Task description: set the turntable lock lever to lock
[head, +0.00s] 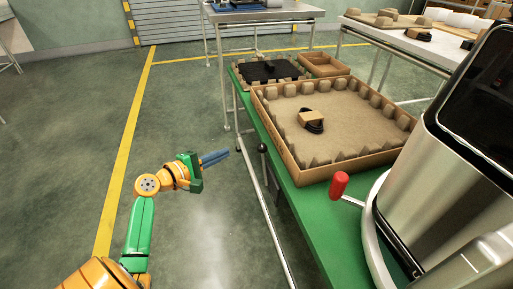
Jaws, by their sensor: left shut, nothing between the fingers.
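The lock lever, a red handle (339,185) on a thin metal rod, sticks out to the left near the base of the large steel fryer unit (420,175). The curved pale rim of the turntable (371,222) runs below the unit beside the lever. My left gripper (222,156) is shut and empty. It hangs over the open floor left of the green table, well apart from the lever. My right gripper does not show.
The floor on the left is clear.

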